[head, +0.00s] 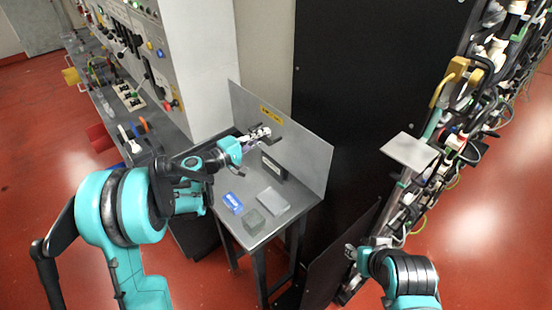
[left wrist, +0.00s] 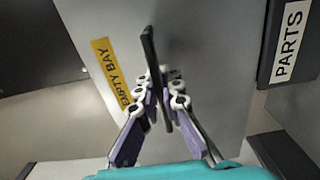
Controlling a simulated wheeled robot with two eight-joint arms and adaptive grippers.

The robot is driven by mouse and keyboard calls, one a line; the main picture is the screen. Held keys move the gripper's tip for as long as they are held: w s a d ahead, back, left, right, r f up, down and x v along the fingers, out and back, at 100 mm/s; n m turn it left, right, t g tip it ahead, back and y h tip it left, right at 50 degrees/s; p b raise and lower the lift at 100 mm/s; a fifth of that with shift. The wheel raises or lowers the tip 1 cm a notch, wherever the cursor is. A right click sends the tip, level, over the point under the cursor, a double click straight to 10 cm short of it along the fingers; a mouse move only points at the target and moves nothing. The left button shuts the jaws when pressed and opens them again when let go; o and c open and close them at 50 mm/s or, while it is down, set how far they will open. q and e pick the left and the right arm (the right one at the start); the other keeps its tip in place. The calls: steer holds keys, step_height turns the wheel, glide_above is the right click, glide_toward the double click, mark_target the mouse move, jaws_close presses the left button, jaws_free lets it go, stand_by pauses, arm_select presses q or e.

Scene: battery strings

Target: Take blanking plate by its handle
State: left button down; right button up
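The blanking plate (head: 306,152) is a grey upright sheet at the back of the small metal table, with a yellow label that reads EMPTY BAY in the left wrist view. Its handle (left wrist: 150,48) is a black bar standing out from the plate (left wrist: 215,70). My left gripper (head: 258,134) is at the plate, with its fingers (left wrist: 160,98) on either side of the handle. The fingers are close to the bar, but I cannot tell whether they press on it. My right gripper (head: 352,251) is low, away from the plate; its finger gap is unclear.
On the table (head: 226,211) lie a blue item (head: 233,202), a grey-green block (head: 253,220) and a light grey slab (head: 273,201). A dark box labelled PARTS (left wrist: 290,40) is beside the plate. A cabled rack (head: 490,90) stands right, with a pale square panel (head: 410,150).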

arm_select(q)
steer(key=shift+r, duration=0.15)
steer(key=b+v, duration=0.1)
steer(key=v, duration=1.3)
stand_by(1.9)
stand_by(0.4)
